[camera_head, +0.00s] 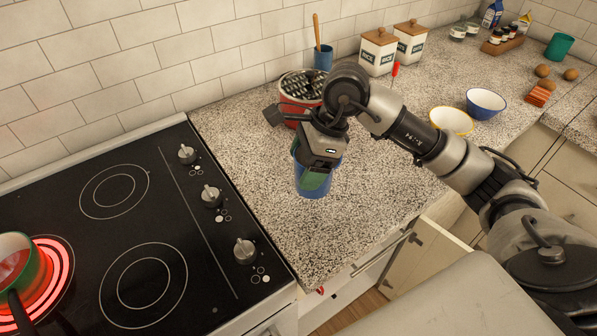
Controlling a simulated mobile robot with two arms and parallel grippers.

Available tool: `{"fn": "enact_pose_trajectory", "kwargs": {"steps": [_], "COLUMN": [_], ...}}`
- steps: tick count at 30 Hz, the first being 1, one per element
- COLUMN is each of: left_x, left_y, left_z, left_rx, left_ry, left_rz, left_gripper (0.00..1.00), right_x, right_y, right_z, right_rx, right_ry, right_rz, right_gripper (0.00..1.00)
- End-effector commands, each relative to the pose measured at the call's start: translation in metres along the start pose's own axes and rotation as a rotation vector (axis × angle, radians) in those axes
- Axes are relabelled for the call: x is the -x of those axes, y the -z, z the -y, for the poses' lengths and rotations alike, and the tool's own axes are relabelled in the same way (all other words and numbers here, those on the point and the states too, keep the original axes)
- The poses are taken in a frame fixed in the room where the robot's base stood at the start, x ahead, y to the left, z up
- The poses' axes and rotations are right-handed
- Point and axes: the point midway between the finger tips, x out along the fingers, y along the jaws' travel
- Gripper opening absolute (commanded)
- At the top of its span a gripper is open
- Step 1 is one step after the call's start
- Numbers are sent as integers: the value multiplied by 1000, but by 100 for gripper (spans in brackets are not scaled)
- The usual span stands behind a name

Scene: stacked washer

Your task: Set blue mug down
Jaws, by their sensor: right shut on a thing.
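The blue mug (312,188) is at the granite-patterned countertop (255,150), right of the stove. My right gripper (318,168) comes down on it from above and is shut on it. The gripper covers much of the mug's upper part. The mug looks upright, and I cannot tell whether its base touches the counter. Something green shows at the mug's front, between the gripper and the mug. My left gripper is not in view.
A black stove (150,230) with a glowing burner and a green pot (18,265) is at left. A red container (300,90) stands behind my gripper. A yellow bowl (451,121) and a blue bowl (486,103) sit right. Counter left of the mug is clear.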

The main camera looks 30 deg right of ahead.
Motion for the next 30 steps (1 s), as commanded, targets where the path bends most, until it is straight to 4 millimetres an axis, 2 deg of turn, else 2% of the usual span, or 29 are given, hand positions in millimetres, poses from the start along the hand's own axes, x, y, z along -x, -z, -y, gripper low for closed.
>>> {"fn": "enact_pose_trajectory", "kwargs": {"steps": [5,14,26,27,30], "left_x": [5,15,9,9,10], "left_y": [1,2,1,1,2], "left_z": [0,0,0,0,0], "left_rx": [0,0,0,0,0], "left_ry": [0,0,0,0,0], "left_rz": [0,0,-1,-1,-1], "left_gripper": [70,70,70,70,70], "right_x": [-12,-47,-53,-53,-52], "right_y": [-8,6,9,9,9], "right_z": [7,8,8,8,8], "right_rx": [0,-1,1,0,0], "right_ry": [0,0,2,1,1], "right_rz": [0,0,0,-1,-1], "right_gripper": [44,44,44,78,93]}}
